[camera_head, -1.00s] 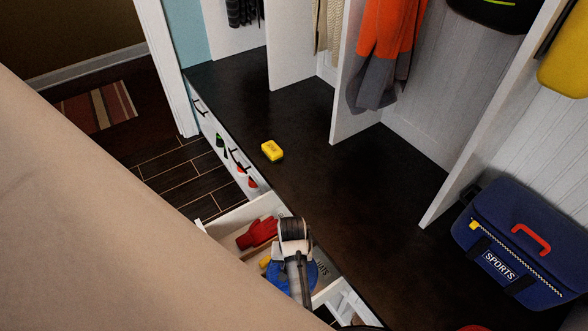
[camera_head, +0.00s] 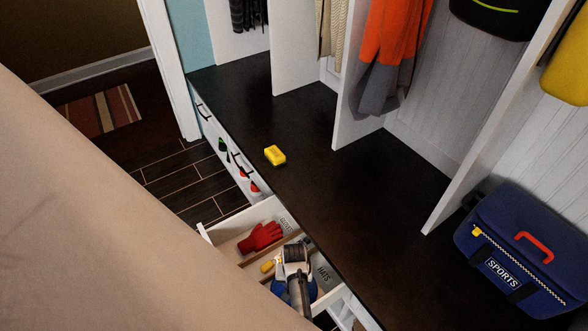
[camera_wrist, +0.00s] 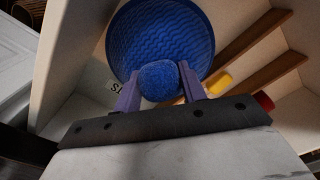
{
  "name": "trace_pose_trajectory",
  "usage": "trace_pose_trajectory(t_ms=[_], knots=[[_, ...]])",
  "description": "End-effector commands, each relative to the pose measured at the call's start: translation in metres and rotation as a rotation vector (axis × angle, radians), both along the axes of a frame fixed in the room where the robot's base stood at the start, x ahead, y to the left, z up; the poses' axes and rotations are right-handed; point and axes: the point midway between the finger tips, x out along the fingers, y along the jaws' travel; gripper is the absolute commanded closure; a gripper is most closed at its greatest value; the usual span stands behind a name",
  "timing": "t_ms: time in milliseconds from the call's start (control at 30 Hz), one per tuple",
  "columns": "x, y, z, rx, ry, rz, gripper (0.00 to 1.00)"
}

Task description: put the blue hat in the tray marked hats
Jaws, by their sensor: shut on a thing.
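The blue knitted hat (camera_wrist: 150,35) hangs by its round pompom from my gripper (camera_wrist: 160,82), which is shut on the pompom. In the head view, parts of the blue hat (camera_head: 281,290) show beside my gripper (camera_head: 298,292). The hat is over or inside the section of the open drawer marked HATS (camera_head: 325,273). I cannot tell whether it touches the bottom. My wrist hides much of the hat and the front of that section.
A yellow object (camera_head: 268,265) sits near the dividers. The dark bench (camera_head: 330,190) holds a yellow block (camera_head: 275,155) and a blue SPORTS bag (camera_head: 515,255). White partitions (camera_head: 358,90) rise behind.

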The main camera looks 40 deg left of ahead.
Motion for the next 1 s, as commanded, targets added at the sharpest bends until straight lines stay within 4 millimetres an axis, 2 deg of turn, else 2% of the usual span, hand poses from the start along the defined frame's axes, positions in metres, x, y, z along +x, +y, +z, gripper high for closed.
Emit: trace_pose_trajectory(t_ms=[133, 167, 300, 567, 700, 867, 1000], knots=[[0.000, 0.000, -0.004, 0.000, 0.000, 0.000, 1.00], [0.000, 0.000, -0.003, 0.000, 0.000, 0.000, 0.55], [0.000, 0.000, -0.003, 0.000, 0.000, 0.000, 0.37], [0.000, 0.000, -0.002, 0.000, 0.000, 0.000, 0.37], [0.001, 0.000, 0.006, 0.001, -0.002, -0.001, 0.37], [0.001, 0.000, 0.034, 0.004, -0.004, -0.002, 0.37], [0.001, 0.000, 0.066, 0.003, -0.003, -0.001, 0.37]])
